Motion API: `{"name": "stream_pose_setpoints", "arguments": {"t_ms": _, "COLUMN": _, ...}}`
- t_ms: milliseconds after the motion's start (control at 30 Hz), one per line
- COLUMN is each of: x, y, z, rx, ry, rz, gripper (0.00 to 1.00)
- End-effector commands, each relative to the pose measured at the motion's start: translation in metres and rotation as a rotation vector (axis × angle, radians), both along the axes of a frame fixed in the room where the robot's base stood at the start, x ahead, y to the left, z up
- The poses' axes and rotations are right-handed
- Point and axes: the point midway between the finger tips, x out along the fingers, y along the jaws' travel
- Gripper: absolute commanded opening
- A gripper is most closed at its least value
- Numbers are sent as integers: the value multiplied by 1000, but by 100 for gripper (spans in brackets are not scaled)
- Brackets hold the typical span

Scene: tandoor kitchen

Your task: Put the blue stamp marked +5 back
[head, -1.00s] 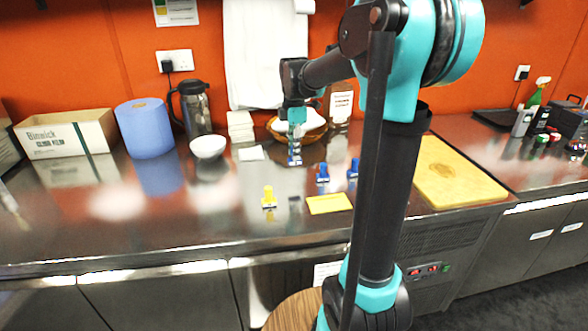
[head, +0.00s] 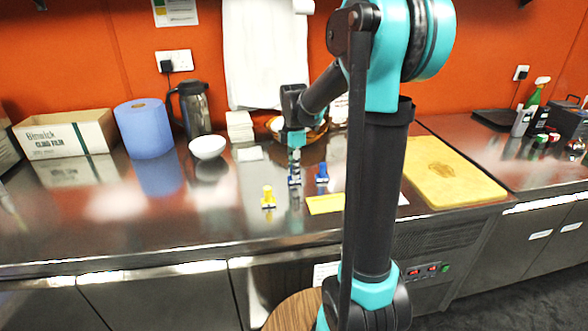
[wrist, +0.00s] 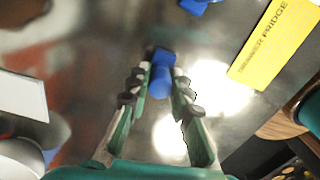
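My gripper (head: 294,153) is shut on a blue stamp (head: 294,181), pointing down over the steel counter. Another blue stamp (head: 322,173) stands just to the right. A yellow stamp (head: 268,197) stands nearer the front, to the left. A yellow card (head: 324,204) lies to the right of it, partly hidden by my arm; its lettering includes "FRIDGE" (wrist: 275,45).
A white bowl (head: 207,147), white card (head: 249,154), blue roll (head: 144,128), steel jug (head: 193,109) and film box (head: 68,135) stand behind and left. A basket (head: 312,132) is behind my gripper. A cutting board (head: 450,172) lies right. The left front counter is clear.

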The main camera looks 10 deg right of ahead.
Motion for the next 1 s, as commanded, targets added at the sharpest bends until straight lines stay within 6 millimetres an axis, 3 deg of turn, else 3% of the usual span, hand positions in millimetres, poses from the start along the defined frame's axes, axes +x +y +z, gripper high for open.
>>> {"name": "stream_pose_setpoints", "arguments": {"t_ms": 167, "x": 0, "y": 0, "z": 0, "rx": 0, "ry": 0, "rz": 0, "gripper": 41}}
{"name": "stream_pose_setpoints", "arguments": {"t_ms": 567, "x": 0, "y": 0, "z": 8, "rx": 0, "ry": 0, "rz": 0, "gripper": 41}}
{"name": "stream_pose_setpoints", "arguments": {"t_ms": 1000, "x": 0, "y": 0, "z": 87, "rx": 0, "ry": 0, "rz": 0, "gripper": 41}}
